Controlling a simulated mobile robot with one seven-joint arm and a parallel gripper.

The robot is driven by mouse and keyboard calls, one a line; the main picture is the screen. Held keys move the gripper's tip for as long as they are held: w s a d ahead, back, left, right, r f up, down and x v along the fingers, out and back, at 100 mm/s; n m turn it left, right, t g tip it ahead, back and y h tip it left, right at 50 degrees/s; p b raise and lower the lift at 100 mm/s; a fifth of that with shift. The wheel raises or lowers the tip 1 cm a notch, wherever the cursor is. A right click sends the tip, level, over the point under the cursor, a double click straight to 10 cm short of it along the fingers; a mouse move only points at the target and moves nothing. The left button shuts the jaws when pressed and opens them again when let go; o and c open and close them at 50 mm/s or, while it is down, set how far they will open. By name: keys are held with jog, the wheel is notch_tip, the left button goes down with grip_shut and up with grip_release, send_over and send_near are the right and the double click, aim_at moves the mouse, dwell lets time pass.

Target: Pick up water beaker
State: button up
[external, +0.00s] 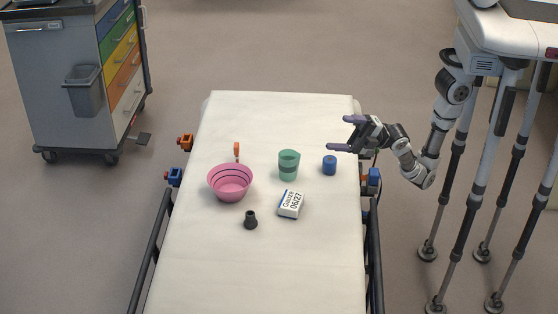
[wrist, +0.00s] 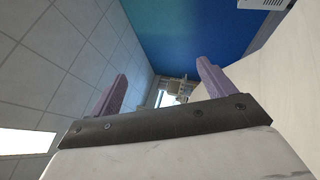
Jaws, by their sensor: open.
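The water beaker (external: 289,165) is a green cup with a darker band. It stands upright on the white stretcher (external: 250,280), right of its middle line. My gripper (external: 341,133) is above the stretcher's right edge, to the right of and behind the beaker, with its two purple fingers pointing left. It is open and empty, and apart from the beaker. In the wrist view my gripper (wrist: 160,90) shows its two fingers spread wide, with nothing between them but distant background. The beaker does not show in the wrist view.
A blue cylinder (external: 329,165) stands right of the beaker, below my gripper. A pink bowl (external: 230,183) is to the left, with an orange object (external: 237,151) behind it. A white gauze box (external: 291,205) and a dark cone-shaped piece (external: 251,220) lie in front. The stretcher's near part is clear.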

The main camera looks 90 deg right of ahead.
jog(key=w+d+f+n+g+h+p, duration=0.25)
jog(key=w+d+f+n+h, duration=0.2)
jog(key=d+f+h, duration=0.7)
jog(key=n+g+h, duration=0.2)
jog(key=n+g, duration=0.1)
send_near(288, 165)
jog(key=s+d, duration=0.2)
jog(key=x, duration=0.8)
jog(key=shift+s+f, duration=0.2)
jog(key=shift+f, duration=0.05)
jog(key=shift+s+d+f+p+x, duration=0.1)
jog(key=shift+f+p+x, duration=0.1)
jog(key=shift+x, duration=0.7)
jog(key=shift+s+d+f+p+x, duration=0.1)
jog(key=shift+f+p+x, duration=0.1)
jog(key=shift+x, duration=0.75)
jog(key=shift+s+d+f+p+x, duration=0.1)
jog(key=shift+p+x, duration=0.1)
jog(key=shift+x, duration=0.7)
jog(key=c, duration=1.1)
jog(key=shift+r, duration=0.1)
jog(key=shift+c, duration=0.2)
